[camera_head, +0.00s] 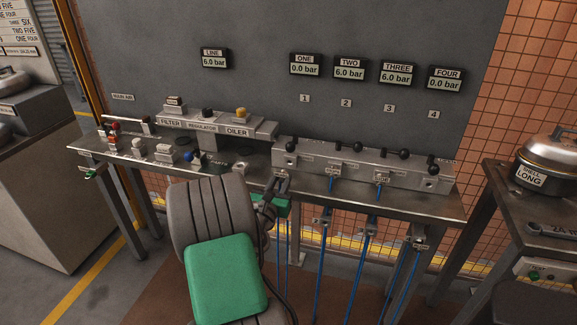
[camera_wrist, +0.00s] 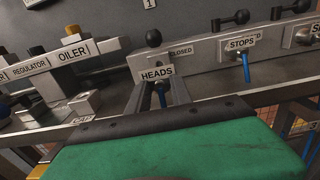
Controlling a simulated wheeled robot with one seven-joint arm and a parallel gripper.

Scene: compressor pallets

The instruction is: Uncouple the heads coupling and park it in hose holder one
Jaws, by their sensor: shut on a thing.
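My gripper (camera_head: 282,182) is at the first outlet of the manifold (camera_head: 405,177), at its left end. In the wrist view my gripper (camera_wrist: 161,97) is shut on the heads coupling, just under the HEADS tag (camera_wrist: 157,74). The coupling's body is mostly hidden between the fingers, and I cannot tell whether it is still seated. Gauge ONE (camera_head: 305,69) reads 0.0 bar. The valve knob above it (camera_wrist: 153,38) stands beside a CLOSED label. Holders with blue hoses (camera_head: 370,230) hang under the bench front; I cannot tell which is one.
The STOPS coupling (camera_wrist: 243,57) sits at the second outlet with a blue hose. The filter, regulator and oiler block (camera_head: 238,131) stands to the left. Small fittings (camera_head: 166,154) lie on the bench. A side table with a metal pot (camera_head: 548,160) is at the right.

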